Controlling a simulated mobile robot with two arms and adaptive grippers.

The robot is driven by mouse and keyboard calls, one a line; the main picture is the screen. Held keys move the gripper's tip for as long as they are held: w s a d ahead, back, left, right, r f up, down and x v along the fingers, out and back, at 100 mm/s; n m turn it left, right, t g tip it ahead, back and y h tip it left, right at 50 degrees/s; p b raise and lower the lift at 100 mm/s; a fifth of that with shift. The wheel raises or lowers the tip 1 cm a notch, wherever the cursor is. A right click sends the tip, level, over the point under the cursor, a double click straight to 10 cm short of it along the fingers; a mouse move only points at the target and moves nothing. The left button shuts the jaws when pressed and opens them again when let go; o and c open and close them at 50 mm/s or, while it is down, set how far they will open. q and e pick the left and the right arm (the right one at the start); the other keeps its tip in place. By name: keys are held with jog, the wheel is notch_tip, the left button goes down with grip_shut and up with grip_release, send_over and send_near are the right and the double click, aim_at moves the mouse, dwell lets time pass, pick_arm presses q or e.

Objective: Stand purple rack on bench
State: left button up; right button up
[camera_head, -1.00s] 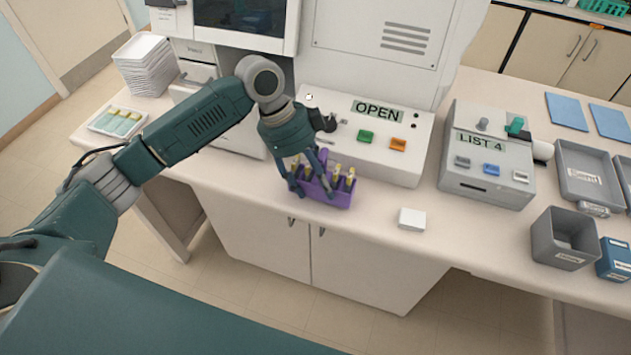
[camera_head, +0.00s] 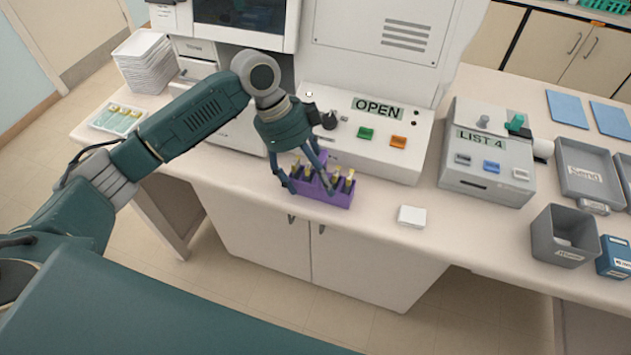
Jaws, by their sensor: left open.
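The purple rack (camera_head: 337,196) stands upright at the front edge of the bench (camera_head: 385,212), below the machine panel marked OPEN. It holds several yellowish-topped pieces in a row. My left gripper (camera_head: 306,189) is open, with its fingers pointing down at the left half of the rack. One finger is to the left of the rack and another passes in front of it. I cannot tell whether the fingers touch it. My right gripper is not in view.
The OPEN panel (camera_head: 395,128) rises close behind the rack. A small white block (camera_head: 411,216) lies to its right. Farther right are the LIST 4 box (camera_head: 487,165) and a grey bin (camera_head: 563,238). Bare bench lies between the rack and the white block.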

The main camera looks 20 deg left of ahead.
pick_arm(q)
jog(key=b+v, duration=0.1)
jog(key=v, duration=0.9)
jog(key=shift+a+r+b, duration=0.1)
jog(key=shift+b, duration=0.3)
